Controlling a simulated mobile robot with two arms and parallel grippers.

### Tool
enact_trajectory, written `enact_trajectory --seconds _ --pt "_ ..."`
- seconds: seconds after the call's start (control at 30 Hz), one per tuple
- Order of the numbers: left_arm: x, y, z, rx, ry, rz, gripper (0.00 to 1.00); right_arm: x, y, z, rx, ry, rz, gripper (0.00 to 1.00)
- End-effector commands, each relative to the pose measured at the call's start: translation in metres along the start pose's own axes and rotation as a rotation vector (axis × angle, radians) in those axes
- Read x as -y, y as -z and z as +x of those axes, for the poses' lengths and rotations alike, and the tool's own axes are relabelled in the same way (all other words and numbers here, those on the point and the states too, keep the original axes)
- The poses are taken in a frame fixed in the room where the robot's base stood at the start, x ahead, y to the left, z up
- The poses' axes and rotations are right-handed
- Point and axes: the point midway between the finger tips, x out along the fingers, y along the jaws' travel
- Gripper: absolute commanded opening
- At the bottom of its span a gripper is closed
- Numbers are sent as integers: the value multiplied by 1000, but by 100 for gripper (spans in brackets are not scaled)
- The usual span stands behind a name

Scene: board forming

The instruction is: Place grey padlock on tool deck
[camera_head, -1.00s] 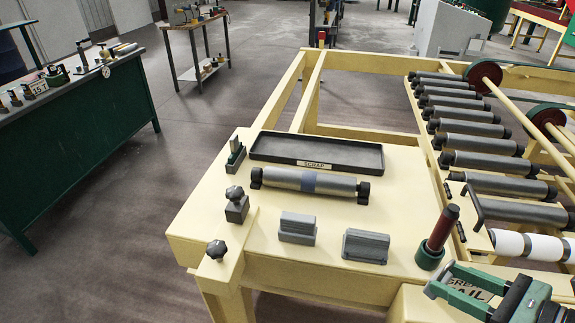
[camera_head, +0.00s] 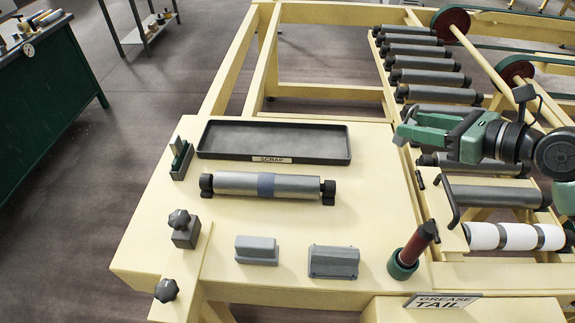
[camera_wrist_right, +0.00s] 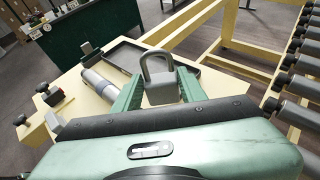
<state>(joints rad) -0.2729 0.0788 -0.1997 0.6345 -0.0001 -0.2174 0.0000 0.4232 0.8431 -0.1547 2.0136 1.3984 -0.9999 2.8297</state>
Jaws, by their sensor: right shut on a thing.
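The grey padlock (camera_wrist_right: 160,92), with its shackle pointing up, is between the fingers of my right gripper (camera_wrist_right: 160,86) in the right wrist view. The gripper is shut on its body. In the head view, my right gripper (camera_head: 405,127) is above the right edge of the cream tool deck (camera_head: 375,200), by the rollers; the padlock is hard to make out there. The deck carries a black scrap tray (camera_head: 275,143), a grey roller (camera_head: 268,185) and two grey blocks (camera_head: 257,250) (camera_head: 334,262). My left gripper is not in view.
A red-handled tool stands in a green holder (camera_head: 403,265) at the deck's right front. Black knobs (camera_head: 179,220) are at the left front. A conveyor of rollers (camera_head: 428,78) runs along the right. Bare deck shows between the grey roller and the holder.

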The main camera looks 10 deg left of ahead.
Motion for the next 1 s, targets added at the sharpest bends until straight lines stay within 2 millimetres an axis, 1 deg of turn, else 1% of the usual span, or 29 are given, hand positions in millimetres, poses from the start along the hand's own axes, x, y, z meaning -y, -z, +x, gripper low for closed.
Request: enact_trajectory --seconds 0.07,0.13,0.17,0.27,0.3,0.37,0.4,0.47,0.57,0.67,0.7,0.8,0.87,1.0 --pt "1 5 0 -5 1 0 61 1 0 -1 1 2 0 0" --pt "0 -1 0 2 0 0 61 1 0 -1 1 3 0 0" --pt "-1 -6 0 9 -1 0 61 1 0 -1 1 3 0 0" --pt "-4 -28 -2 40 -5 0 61 1 6 1 0 1 1 0" --pt "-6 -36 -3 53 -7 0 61 1 12 4 -2 0 4 0" --pt "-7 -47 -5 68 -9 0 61 1 23 8 -2 0 5 0" --pt "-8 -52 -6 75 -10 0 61 0 33 12 -3 -1 7 0" --pt "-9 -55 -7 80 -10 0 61 1 48 18 -4 0 8 0" --pt "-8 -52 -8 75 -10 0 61 1 73 29 -2 0 8 0" --pt "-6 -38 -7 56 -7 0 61 1 98 39 -2 1 8 0" --pt "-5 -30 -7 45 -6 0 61 1 107 43 -2 1 7 0" --pt "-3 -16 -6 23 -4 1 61 1 127 51 -1 2 6 0" --pt "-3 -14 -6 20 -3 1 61 1 135 55 0 2 4 0" --pt "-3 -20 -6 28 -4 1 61 2 146 59 0 2 1 0"
